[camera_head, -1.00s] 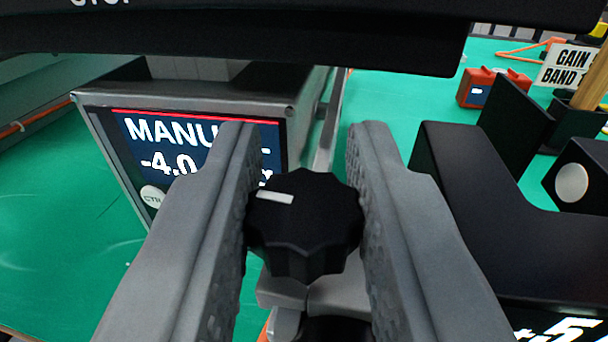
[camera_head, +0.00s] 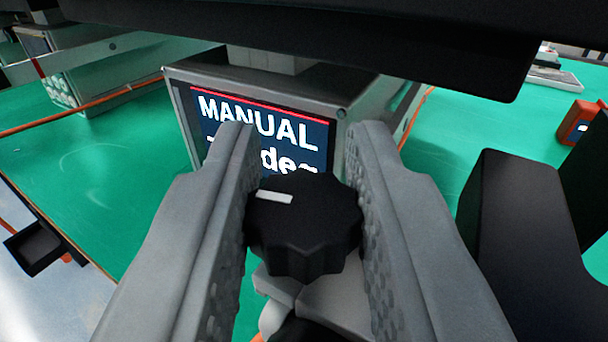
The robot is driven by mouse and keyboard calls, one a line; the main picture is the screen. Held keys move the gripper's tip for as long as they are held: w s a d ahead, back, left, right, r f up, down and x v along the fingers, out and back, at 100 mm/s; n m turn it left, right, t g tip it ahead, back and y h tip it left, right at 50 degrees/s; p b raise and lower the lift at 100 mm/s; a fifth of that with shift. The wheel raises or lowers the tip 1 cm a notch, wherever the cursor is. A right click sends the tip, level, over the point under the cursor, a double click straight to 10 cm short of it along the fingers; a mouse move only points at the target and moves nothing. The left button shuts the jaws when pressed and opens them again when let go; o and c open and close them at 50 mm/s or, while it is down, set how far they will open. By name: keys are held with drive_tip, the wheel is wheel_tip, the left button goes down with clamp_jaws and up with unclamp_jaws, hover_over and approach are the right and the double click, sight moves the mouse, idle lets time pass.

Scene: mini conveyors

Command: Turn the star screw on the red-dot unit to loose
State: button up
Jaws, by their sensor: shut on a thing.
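A black star-shaped screw knob (camera_head: 303,232) with a white index mark sits between the two grey fingers of my gripper (camera_head: 305,215). The fingers are shut on it from left and right. The white mark lies on the knob's upper left part, pointing left in the picture. Grey metal parts show under the knob, partly hidden by the fingers. Behind it is a grey unit (camera_head: 345,105) with a dark display (camera_head: 262,112) that reads "MANUAL" and a second line ending in "deg", its start hidden by my left finger. No red dot is visible.
A black bracket-like part (camera_head: 520,225) stands close to my right finger. A wide black part crosses the top of the view. An orange cable (camera_head: 80,118) runs over the green table (camera_head: 110,190) at left. An orange-red box (camera_head: 577,122) is at far right.

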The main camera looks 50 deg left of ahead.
drive_tip(key=shift+r, duration=0.1)
drive_tip(key=o, duration=1)
drive_tip(key=v, duration=1.7)
drive_tip(key=shift+s+d, duration=0.1)
drive_tip(key=shift+s, duration=0.05)
